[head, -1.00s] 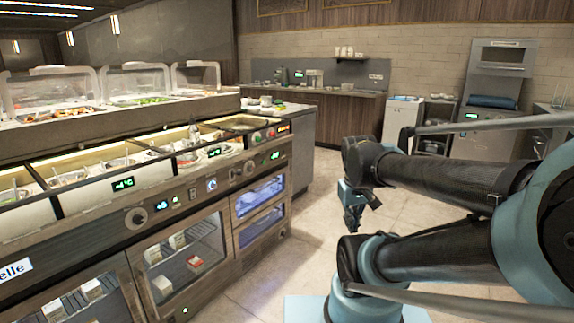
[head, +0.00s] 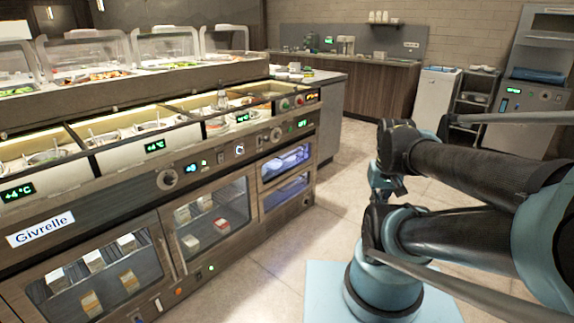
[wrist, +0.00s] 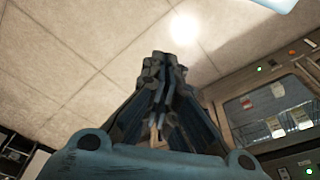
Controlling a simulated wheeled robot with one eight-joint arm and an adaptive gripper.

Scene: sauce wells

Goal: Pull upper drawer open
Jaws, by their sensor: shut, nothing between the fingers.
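The upper drawer (head: 286,163) is a framed glass front lit blue inside, at the right end of the counter's front in the head view. It looks closed, flush above a similar lower drawer (head: 286,193). My gripper (head: 384,188) hangs to the right of the drawers, apart from them over the floor, partly hidden by my arm. In the wrist view my gripper (wrist: 164,62) has its fingers together and empty, with floor tiles beyond. The upper drawer cannot be clearly made out in the wrist view.
The long counter (head: 120,190) fills the left side, with glass-door cabinets (head: 210,220) holding small boxes. One cabinet door (wrist: 270,110) shows at the wrist view's right. Tiled floor (head: 335,190) lies free between counter and arm. A white cabinet (head: 438,98) stands at the back.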

